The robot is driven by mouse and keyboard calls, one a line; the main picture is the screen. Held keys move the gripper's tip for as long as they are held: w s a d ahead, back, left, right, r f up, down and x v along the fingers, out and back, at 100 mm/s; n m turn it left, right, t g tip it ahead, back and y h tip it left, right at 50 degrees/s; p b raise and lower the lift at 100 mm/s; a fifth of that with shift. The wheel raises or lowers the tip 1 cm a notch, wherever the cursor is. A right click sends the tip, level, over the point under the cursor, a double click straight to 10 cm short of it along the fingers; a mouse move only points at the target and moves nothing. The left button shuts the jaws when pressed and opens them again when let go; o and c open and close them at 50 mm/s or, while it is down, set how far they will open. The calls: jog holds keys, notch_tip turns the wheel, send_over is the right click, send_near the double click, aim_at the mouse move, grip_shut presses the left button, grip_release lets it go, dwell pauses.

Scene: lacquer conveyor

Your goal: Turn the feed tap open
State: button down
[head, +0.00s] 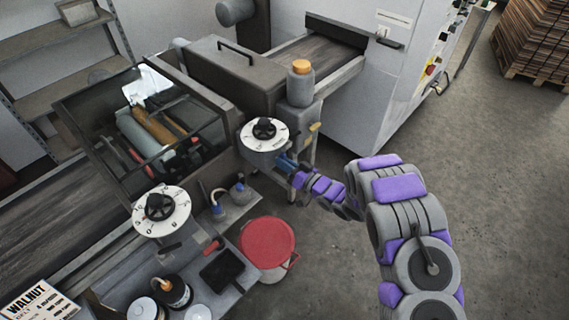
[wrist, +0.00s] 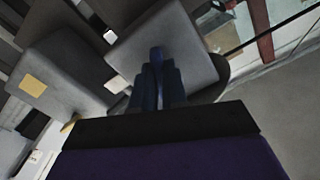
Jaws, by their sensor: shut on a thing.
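My gripper (head: 287,166) is at the grey machine body, just below the right white dial with its black knob (head: 264,129). In the wrist view, the dark blue fingers (wrist: 157,82) are closed together against a grey block (wrist: 188,45). How far the tap is turned cannot be told.
A second dial (head: 161,210) is at the left. A glazed roller housing (head: 140,115) stands behind it. A bottle with an orange cap (head: 301,85) stands above the gripper. A red-lidded bucket (head: 267,243) is below. Open floor (head: 500,190) lies to the right.

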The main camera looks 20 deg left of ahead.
jog(key=n, duration=0.2)
jog(key=n+b, duration=0.1)
jog(key=n, duration=0.1)
jog(key=shift+f+n+b, duration=0.2)
jog(key=shift+n+b, duration=0.1)
jog(key=shift+n, duration=0.1)
dwell(0.4)
jog(key=c, duration=1.4)
grip_release()
jog(key=shift+w, duration=0.1)
jog(key=shift+o, duration=1.2)
jog(key=shift+r, duration=0.1)
jog(key=p+v, duration=0.1)
jog(key=v, duration=1.6)
jog(key=shift+d, duration=0.15)
